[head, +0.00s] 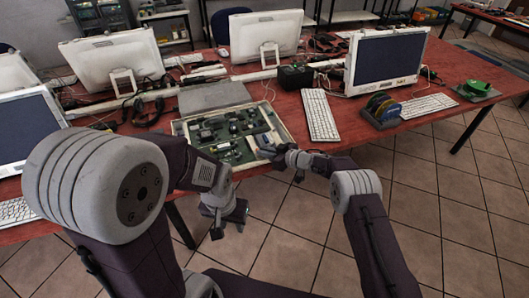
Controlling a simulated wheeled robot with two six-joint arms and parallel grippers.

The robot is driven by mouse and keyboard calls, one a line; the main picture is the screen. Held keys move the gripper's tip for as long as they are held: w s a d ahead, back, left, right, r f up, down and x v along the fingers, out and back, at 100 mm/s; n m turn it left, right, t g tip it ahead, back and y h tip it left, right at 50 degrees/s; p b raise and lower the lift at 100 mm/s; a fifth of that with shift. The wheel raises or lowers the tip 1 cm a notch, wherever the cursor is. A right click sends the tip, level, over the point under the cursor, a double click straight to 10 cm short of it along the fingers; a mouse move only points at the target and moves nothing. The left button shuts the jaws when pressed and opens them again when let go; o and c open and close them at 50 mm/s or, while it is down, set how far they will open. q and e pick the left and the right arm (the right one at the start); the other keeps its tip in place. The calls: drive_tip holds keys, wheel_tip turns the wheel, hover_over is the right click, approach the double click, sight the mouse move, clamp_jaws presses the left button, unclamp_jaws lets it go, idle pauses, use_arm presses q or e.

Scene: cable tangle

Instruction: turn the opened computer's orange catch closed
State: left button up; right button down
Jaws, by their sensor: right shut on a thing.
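The opened computer (181,126) lies flat at the table's front edge, a shallow pale case with a green board and dark parts inside. I cannot make out its orange catch at this size. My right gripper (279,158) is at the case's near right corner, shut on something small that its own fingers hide. My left gripper (228,218) hangs low in front of the table edge, over the floor, apart from the computer.
A grey panel (213,96) lies just behind the opened computer. Monitors (387,60) and loose cables crowd the red table. The tiled floor in front is clear.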

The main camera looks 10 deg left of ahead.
drive_tip(key=c, duration=1.5)
unclamp_jaws()
drive_tip(key=shift+c, duration=0.2)
drive_tip(key=shift+d, duration=0.1)
